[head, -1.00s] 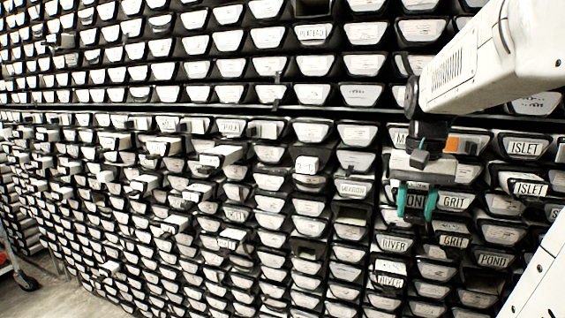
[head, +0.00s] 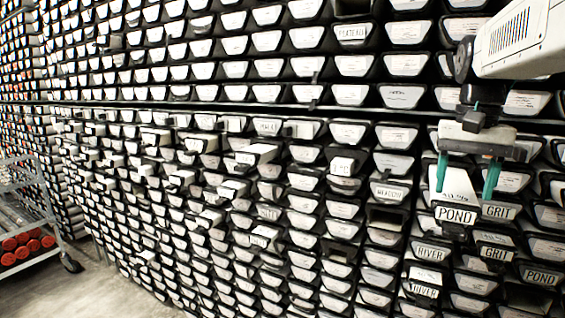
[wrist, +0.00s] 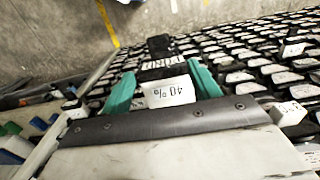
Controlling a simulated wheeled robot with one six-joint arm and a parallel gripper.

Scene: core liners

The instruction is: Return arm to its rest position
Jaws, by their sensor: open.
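My gripper (head: 464,188) is open at the right of the head view, its two teal fingers apart. A liner labelled POND (head: 456,213) shows between and just below the fingers, in the rack face beside a GRIT label. In the wrist view, my gripper (wrist: 162,85) has one finger on each side of a white liner end (wrist: 168,92) marked 40%, with a dark handle beyond it. I cannot tell whether either finger touches the liner. My arm comes in from the upper right of the head view.
The rack (head: 230,95) of labelled liners fills most of the head view. Several liners, such as a white one (head: 255,153), stick out. A cart (head: 25,215) with red-ended tubes stands at left on open floor (head: 110,280).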

